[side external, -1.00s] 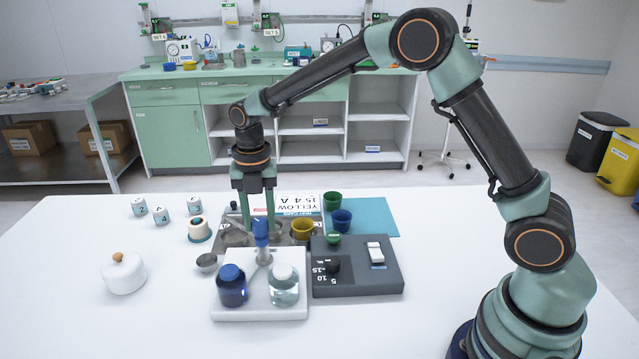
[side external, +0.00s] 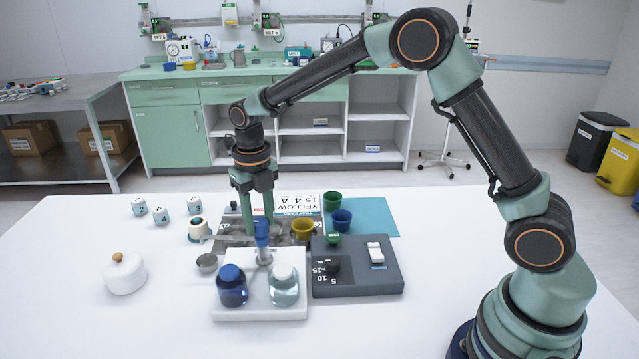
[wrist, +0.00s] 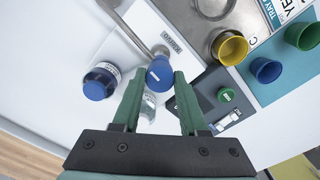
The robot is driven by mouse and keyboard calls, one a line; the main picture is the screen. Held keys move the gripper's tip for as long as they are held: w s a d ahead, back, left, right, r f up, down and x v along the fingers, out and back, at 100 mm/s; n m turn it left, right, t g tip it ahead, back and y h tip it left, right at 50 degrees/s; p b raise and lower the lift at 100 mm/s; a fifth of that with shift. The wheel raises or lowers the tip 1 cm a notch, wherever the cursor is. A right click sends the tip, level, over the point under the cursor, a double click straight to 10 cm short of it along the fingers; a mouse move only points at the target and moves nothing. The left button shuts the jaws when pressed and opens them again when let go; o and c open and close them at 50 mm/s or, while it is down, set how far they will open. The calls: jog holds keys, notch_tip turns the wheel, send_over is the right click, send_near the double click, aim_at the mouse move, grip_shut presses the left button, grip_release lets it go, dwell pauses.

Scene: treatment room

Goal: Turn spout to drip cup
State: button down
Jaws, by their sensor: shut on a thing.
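The dispenser's white base (side external: 258,313) carries a dark blue bottle (side external: 232,287) and a clear bottle (side external: 284,287). My gripper (side external: 258,218) points down and is shut on the blue knob (side external: 262,232) at the top of the dispenser. In the wrist view, the blue knob (wrist: 159,73) sits between my two fingertips (wrist: 155,80). The metal spout (wrist: 130,32) runs from the knob to the upper left and leaves that frame. In the side view, the spout (side external: 228,237) reaches left. A small metal cup (side external: 206,262), apparently the drip cup, stands left of the base, below the spout's outer part.
A grey control box (side external: 355,280) stands close right of the dispenser. Behind are a metal tray, a yellow cup (side external: 302,229), a blue cup (side external: 341,220) and a green cup (side external: 332,200). A white lidded pot (side external: 124,275) stands left. The front left is clear.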

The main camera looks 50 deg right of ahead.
jog(key=shift+r, duration=0.15)
jog(key=shift+c, duration=2.2)
grip_release()
notch_tip(320, 180, up, 12)
